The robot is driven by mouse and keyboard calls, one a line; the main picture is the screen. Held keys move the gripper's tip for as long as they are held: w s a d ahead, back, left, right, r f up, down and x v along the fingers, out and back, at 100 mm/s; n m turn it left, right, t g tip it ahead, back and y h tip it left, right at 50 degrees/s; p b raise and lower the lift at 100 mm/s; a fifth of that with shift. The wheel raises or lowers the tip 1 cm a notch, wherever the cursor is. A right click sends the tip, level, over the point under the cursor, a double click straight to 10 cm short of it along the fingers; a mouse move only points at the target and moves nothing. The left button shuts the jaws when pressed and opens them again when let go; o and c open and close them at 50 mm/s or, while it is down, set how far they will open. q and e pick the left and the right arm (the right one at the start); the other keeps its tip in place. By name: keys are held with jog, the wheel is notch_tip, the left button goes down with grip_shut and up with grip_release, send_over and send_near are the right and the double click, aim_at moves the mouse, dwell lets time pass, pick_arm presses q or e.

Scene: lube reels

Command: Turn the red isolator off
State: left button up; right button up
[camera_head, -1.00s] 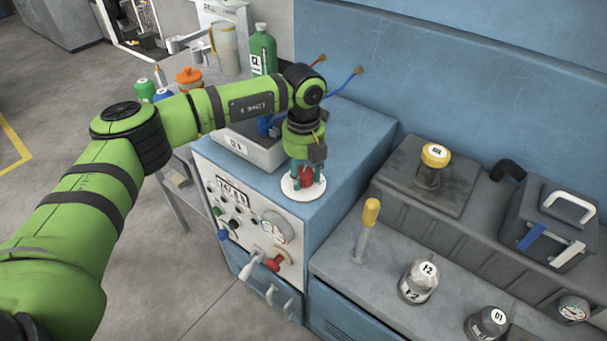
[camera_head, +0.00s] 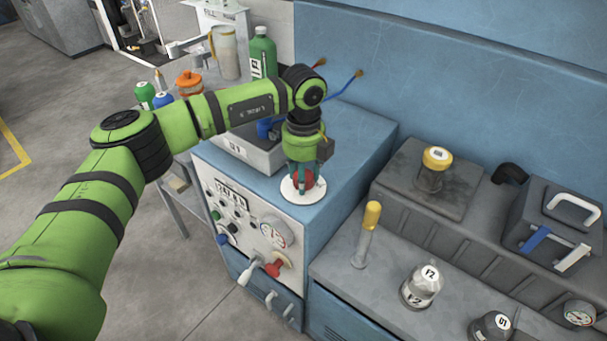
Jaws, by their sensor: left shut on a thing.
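The red isolator (camera_head: 303,180) is a red knob on a round white plate (camera_head: 290,191), on top of the blue cabinet near its front edge. My left gripper (camera_head: 302,186) points straight down over it, and its teal fingers are shut on the red knob. The fingers and wrist hide part of the knob, so its exact angle is hard to tell. My right gripper is out of view.
The cabinet's front panel (camera_head: 253,232) has a gauge, small buttons, a red lever (camera_head: 274,267) and a pale lever (camera_head: 252,271). A grey tray (camera_head: 262,152) sits behind my gripper. A yellow-topped handle (camera_head: 368,230) stands on the lower bench to the right.

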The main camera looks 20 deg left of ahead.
pick_arm(q)
jog(key=o, duration=1.2)
jog(key=shift+c, duration=0.2)
notch_tip(320, 180, up, 12)
